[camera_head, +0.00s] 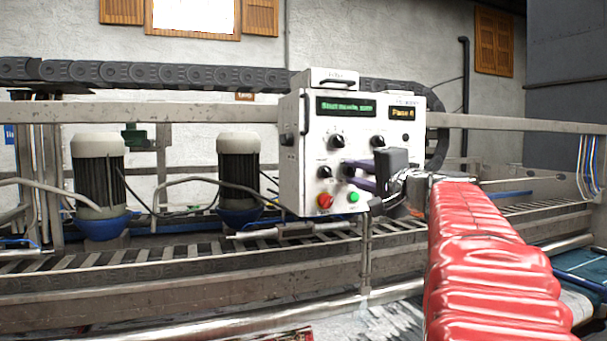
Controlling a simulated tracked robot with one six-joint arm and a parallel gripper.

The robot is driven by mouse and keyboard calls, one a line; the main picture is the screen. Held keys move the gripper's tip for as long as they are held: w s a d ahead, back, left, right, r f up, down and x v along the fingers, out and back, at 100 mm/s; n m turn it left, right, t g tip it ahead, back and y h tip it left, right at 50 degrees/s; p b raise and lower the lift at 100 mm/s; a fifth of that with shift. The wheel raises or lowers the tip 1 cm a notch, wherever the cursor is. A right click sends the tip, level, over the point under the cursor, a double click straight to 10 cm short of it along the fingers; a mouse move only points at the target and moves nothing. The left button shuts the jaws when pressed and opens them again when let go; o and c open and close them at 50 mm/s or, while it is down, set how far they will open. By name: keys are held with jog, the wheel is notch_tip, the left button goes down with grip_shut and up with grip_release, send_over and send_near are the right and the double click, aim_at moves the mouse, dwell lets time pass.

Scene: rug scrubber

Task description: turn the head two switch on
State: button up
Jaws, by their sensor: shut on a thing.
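A white control box (301,150) stands in the middle of the view. Its front has a green-lit display (345,107), a smaller amber display (402,113), several black rotary knobs, a red button (324,201) and a green button (353,197). Black knobs show at upper left (337,141), upper right (378,142) and lower left (325,172). My gripper (349,176) reaches in from the right and its purple fingers are shut on the lower right knob, which they mostly hide. The switch labels are too small to read.
Metal rails and a roller conveyor (180,262) run across below the box. Two motors with grey caps (98,144) stand to its left. A black cable chain (160,74) runs behind the box. My red-sleeved arm covers the lower right.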

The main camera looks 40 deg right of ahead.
jog(key=m, duration=0.6)
jog(key=shift+d+f+h, duration=0.1)
jog(key=shift+f+h, duration=0.2)
jog(key=shift+f, duration=0.1)
jog(key=shift+w+m+h, duration=0.1)
jog(key=shift+m+h, duration=0.3)
jog(key=shift+m, duration=2)
jog(key=o, duration=1)
jog(key=shift+r, duration=0.2)
